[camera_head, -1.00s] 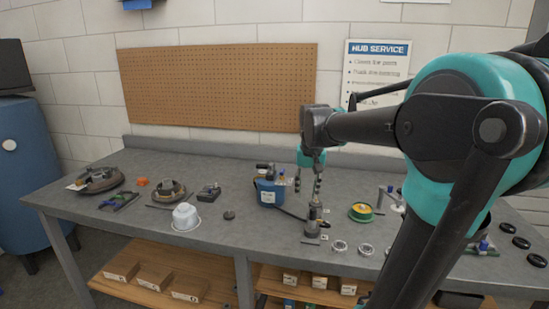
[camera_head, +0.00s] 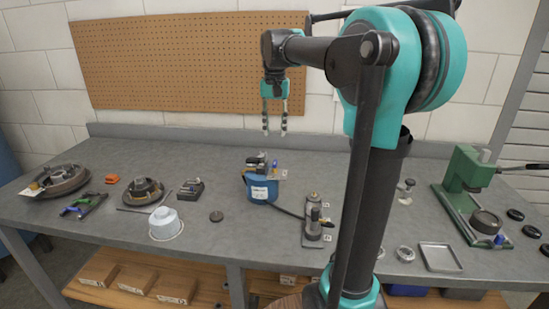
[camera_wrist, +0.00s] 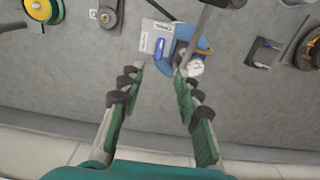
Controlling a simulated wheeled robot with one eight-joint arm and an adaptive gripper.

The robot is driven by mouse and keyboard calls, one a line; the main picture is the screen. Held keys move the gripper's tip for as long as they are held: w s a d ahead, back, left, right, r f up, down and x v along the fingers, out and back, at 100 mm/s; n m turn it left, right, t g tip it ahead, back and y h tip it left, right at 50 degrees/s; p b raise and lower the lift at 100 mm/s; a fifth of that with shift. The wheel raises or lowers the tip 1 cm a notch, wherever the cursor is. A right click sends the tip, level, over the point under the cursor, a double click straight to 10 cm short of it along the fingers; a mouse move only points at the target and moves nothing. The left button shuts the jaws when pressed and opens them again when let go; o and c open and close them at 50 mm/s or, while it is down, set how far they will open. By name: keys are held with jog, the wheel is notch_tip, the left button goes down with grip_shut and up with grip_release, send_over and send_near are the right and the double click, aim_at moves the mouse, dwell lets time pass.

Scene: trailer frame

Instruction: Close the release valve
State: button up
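A blue pump-like unit (camera_head: 261,187) with a white label stands mid-bench in the head view. On its top is a small blue knob (camera_head: 275,168) by a pale plate. I cannot tell for sure which part is the release valve. In the wrist view the blue body (camera_wrist: 203,45), the pale plate (camera_wrist: 147,36) and the blue knob (camera_wrist: 159,47) lie just beyond my fingertips. My gripper (camera_head: 275,133) hangs above and behind the unit, fingers pointing down, apart from it. Its two fingers (camera_wrist: 159,70) are spread with nothing between them.
A dark hose runs from the unit to an upright metal fixture (camera_head: 313,220). A green press (camera_head: 467,185) stands right. A pegboard (camera_head: 190,65) hangs behind.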

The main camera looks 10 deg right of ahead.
aim_at(275, 161)
notch_tip(275, 161, down, 11)
jog(key=shift+f, duration=0.1)
dwell(0.3)
grip_shut()
